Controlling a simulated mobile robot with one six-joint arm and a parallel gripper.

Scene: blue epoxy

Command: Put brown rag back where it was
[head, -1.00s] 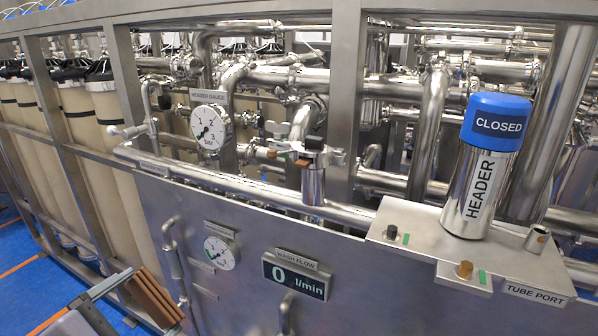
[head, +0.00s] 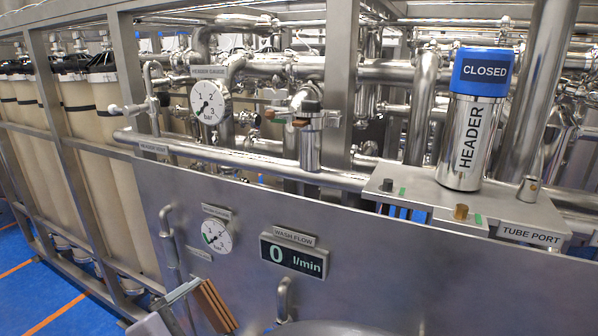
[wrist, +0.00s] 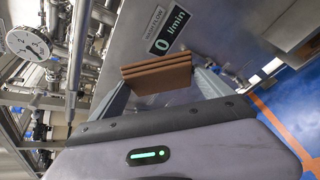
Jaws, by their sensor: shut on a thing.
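The brown rag (head: 215,305) is a folded, layered stack low in the head view, in front of the steel panel. It also shows in the wrist view (wrist: 158,72), between the two grey fingers. My gripper (head: 205,300) is shut on the rag and holds it clear of the panel, below the small lower gauge and left of the wash flow display. In the wrist view my gripper (wrist: 160,84) has one finger at each end of the rag. The bottom of the gripper is cut off in the head view.
A horizontal pipe (head: 240,158) runs along the top. Blue floor (head: 50,290) is clear at left.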

